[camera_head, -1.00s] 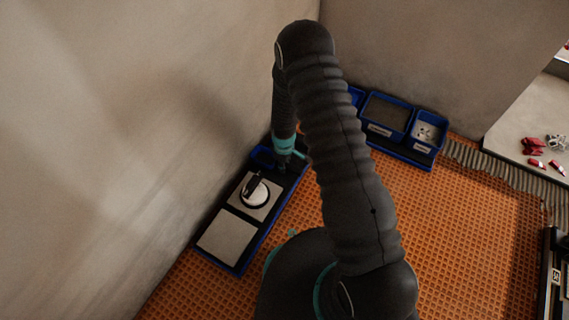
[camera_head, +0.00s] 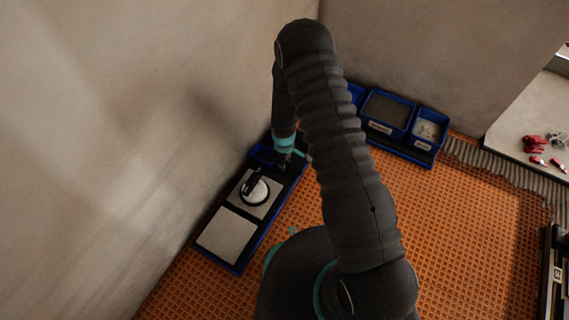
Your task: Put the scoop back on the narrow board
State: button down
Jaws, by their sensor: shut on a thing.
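The narrow board (camera_head: 213,262), dark with a blue rim, lies on the floor along the left wall. My gripper (camera_head: 284,163) is low over its far end, small and partly hidden by my own arm. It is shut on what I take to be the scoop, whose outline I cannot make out. A small teal piece shows just right of the gripper, and I cannot tell whether it is part of the scoop. I cannot tell whether the held thing touches the board.
The board bears two pale tiles, the nearer one bare (camera_head: 226,236), the farther one under a suction cup (camera_head: 254,189) with a dark handle. A blue bin (camera_head: 262,155) is at its far end. Blue bins (camera_head: 388,111) stand at the back wall. Orange matting (camera_head: 470,220) is open at right.

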jog(key=shift+f, duration=0.1)
jog(key=c, duration=0.9)
grip_release()
jog(key=shift+c, duration=0.2)
notch_tip(320, 180, up, 12)
